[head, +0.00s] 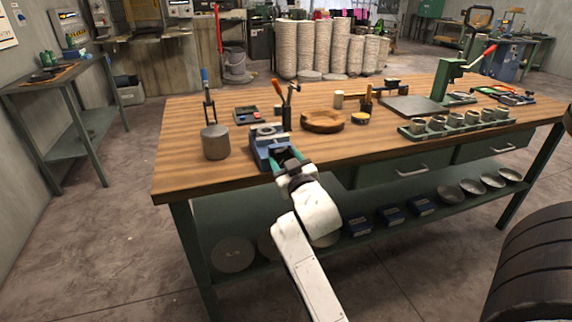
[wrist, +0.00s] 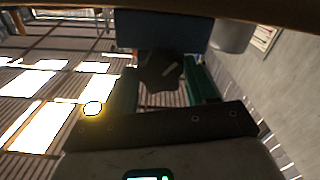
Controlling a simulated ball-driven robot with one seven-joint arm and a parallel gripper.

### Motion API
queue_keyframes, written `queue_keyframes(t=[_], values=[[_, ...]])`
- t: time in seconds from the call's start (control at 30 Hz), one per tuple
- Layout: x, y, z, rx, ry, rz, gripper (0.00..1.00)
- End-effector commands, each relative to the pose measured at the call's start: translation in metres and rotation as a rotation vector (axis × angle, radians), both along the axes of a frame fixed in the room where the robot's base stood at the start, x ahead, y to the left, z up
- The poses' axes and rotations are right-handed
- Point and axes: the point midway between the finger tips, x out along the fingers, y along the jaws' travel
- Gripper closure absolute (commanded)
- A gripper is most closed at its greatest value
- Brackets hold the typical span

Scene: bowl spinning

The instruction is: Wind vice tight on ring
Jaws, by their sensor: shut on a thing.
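The blue vice (head: 262,150) stands at the front edge of the wooden bench, left of its middle. Grey metal jaws (head: 268,131) show on its top; whether a ring sits between them is too small to tell. My gripper (head: 285,161), with green fingers, reaches up to the vice's front from below. In the wrist view the vice's blue underside or front (wrist: 165,30) fills the top. A dark lobed knob (wrist: 160,72) lies between the two green fingers of my gripper (wrist: 164,80), which is shut on it.
A grey cylinder (head: 215,143) stands left of the vice on the bench (head: 180,168). Behind it are a small dark box (head: 246,115) and upright tools (head: 286,104). A round wooden piece (head: 322,122) lies to the right, with a green tray of cups (head: 455,127) farther right.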

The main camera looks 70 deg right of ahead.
Motion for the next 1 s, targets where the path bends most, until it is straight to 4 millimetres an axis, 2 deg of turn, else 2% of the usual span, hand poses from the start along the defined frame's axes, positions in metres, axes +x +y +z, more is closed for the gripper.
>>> queue_keyframes(t=[0.57, 0.6, 0.83, 1.0], values=[[-0.0006, -0.0005, -0.0039, 0.026, -0.015, -0.002, 0.74], [-0.0006, -0.0005, -0.0039, 0.026, -0.015, -0.002, 0.4], [-0.0003, -0.0002, -0.0021, 0.022, -0.018, -0.001, 0.18], [-0.0001, -0.0001, -0.0013, 0.02, -0.019, -0.001, 0.18]])
